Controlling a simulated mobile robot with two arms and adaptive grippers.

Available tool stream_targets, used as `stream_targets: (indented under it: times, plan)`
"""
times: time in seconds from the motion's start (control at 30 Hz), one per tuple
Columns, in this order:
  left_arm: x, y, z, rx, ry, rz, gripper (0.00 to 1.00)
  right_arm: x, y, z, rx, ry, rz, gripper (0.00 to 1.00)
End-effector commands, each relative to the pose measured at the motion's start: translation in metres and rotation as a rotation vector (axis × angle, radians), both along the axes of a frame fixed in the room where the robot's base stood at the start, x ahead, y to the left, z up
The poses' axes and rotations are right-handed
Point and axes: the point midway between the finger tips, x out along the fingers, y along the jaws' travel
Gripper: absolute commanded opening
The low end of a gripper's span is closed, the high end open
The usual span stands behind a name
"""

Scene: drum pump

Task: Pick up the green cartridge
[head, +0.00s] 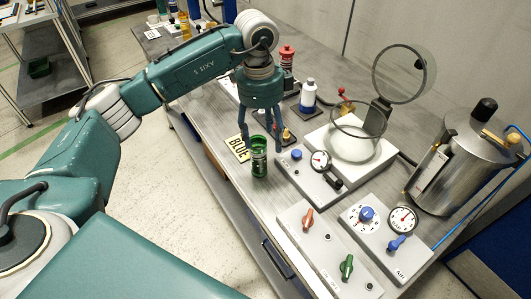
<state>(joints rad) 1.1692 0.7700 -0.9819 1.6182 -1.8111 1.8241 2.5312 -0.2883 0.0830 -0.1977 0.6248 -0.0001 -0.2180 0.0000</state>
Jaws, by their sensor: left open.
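I cannot tell whether any finger touches the cartridge. My right gripper is not in view.
Right of the cartridge are a gauge panel (300,181) and a white base with a glass vessel (359,150). A blue-and-white bottle (308,97) and a red-capped bottle (287,58) stand behind. A metal drum (452,160) stands at right.

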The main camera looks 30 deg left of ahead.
Motion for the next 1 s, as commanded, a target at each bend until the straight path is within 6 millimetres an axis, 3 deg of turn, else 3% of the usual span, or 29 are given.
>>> stream_targets:
  times: [0.1, 0.3, 0.57, 0.77, 1.0]
  plan:
    - [-0.001, 0.02, 0.002, 0.059, 0.012, 0.055, 0.6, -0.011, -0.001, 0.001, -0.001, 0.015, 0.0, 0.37]
    - [-0.002, 0.023, -0.027, 0.07, 0.016, 0.063, 0.6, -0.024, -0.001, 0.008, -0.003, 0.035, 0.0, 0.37]
    - [-0.001, 0.021, -0.051, 0.065, 0.013, 0.06, 0.6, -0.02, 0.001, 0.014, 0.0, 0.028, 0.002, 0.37]
    - [-0.004, 0.017, -0.077, 0.065, 0.017, 0.057, 0.6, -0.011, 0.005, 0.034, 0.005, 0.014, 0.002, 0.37]
    - [-0.002, 0.017, -0.101, 0.065, 0.012, 0.059, 0.6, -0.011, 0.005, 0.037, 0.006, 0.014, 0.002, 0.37]
